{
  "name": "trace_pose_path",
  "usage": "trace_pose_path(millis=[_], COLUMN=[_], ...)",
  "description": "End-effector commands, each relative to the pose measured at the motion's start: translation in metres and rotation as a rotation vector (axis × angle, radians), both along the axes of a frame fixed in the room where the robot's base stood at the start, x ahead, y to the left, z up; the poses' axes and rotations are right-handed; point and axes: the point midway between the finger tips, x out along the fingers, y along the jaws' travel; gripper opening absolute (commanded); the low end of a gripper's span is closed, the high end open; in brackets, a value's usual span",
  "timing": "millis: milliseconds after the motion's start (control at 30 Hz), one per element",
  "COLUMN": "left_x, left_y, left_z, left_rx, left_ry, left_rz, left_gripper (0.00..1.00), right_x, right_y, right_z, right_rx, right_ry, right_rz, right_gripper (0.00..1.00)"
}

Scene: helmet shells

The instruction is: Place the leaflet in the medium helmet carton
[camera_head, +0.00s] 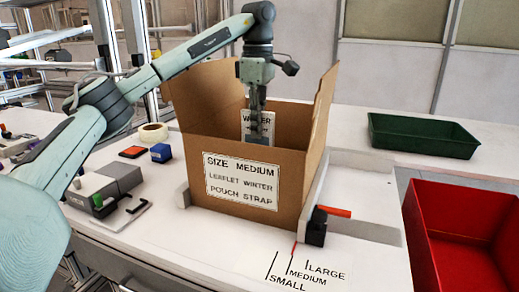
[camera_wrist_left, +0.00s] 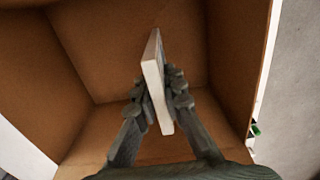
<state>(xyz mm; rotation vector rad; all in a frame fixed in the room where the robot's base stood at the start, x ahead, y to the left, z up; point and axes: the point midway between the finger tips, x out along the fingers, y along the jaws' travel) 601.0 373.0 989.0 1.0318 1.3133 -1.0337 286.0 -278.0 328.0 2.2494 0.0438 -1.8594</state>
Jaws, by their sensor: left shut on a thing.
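The medium helmet carton (camera_head: 283,172) is an open brown box on the table. Its front label reads SIZE MEDIUM, LEAFLET WINTER, POUCH STRAP. My left gripper (camera_head: 257,106) points down through the carton's open top. It is shut on the leaflet (camera_head: 262,125), a thin white piece with dark print that starts with W; the rest is hard to read. In the left wrist view my gripper (camera_wrist_left: 158,100) pinches the leaflet (camera_wrist_left: 155,80) on edge, between the carton's inner walls (camera_wrist_left: 100,45). The leaflet's lower end is hidden by the carton front in the head view. My right gripper is out of view.
A dark green tray (camera_head: 422,136) stands at the back right and a red bin (camera_head: 462,235) at the right. A tape roll (camera_head: 153,133), a blue block (camera_head: 161,153) and a grey device (camera_head: 103,190) lie left of the carton. A red-handled clamp (camera_head: 333,211) sits at its right front corner.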

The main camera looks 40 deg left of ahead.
Motion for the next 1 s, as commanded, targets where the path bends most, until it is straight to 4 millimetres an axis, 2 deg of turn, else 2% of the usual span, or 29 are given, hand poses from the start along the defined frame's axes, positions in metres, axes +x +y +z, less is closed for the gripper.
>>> trace_pose_path(millis=[167, 400, 733, 767, 900, 1000], left_x=[0.000, 0.000, 0.000, 0.000, 0.000, 0.000], left_y=[0.000, 0.000, 0.000, 0.000, 0.000, 0.000], left_z=[-0.014, -0.044, -0.049, -0.049, -0.049, -0.049], left_rx=[0.000, 0.000, 0.000, 0.000, 0.000, 0.000], left_ry=[0.001, 0.000, 0.000, 0.000, 0.000, 0.000], left_rz=[-0.001, 0.000, -0.001, -0.001, -0.001, -0.001], left_gripper=[0.00, 0.00, 0.00, 0.11, 0.28, 0.30], right_x=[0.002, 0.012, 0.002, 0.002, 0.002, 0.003], right_y=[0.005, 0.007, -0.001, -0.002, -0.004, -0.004], right_z=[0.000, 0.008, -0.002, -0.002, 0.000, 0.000], right_rx=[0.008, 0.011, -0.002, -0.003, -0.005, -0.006], right_ry=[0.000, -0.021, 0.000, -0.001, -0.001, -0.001], right_rz=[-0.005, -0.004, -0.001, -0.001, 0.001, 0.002], right_gripper=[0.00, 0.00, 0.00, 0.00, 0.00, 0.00])
